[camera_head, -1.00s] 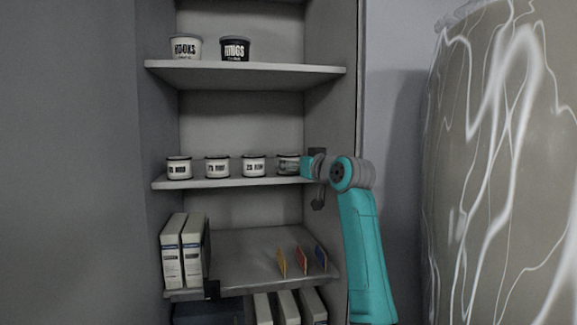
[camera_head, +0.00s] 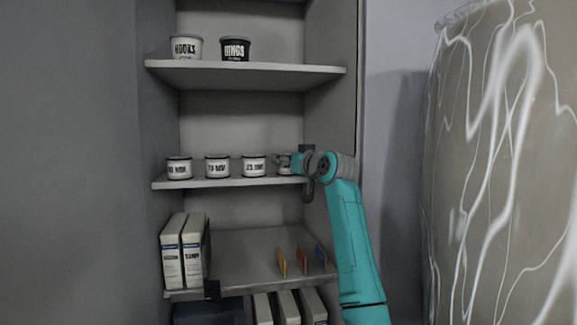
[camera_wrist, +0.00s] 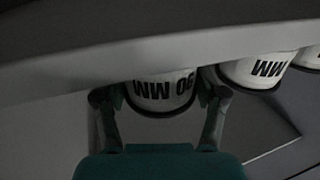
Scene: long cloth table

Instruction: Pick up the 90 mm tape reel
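The 90 mm tape reel is a white tub (camera_wrist: 162,92) with black lettering, seen upside down in the wrist view, where "90 MM" can be read. In the head view it is at the right end of the middle shelf's row, mostly hidden by my gripper (camera_head: 288,162). In the wrist view my gripper (camera_wrist: 161,98) has one finger on each side of the tub, spread about its width. The fingers look open around it, with the pads very near its sides; contact is hard to tell.
Several similar white tubs (camera_head: 217,167) stand left on the middle shelf (camera_head: 230,184); one neighbour (camera_wrist: 257,70) is close beside a finger. Another shelf (camera_head: 250,75) is above. White boxes (camera_head: 182,250) and small coloured cards (camera_head: 282,262) stand below. The cabinet's right wall is close to my arm.

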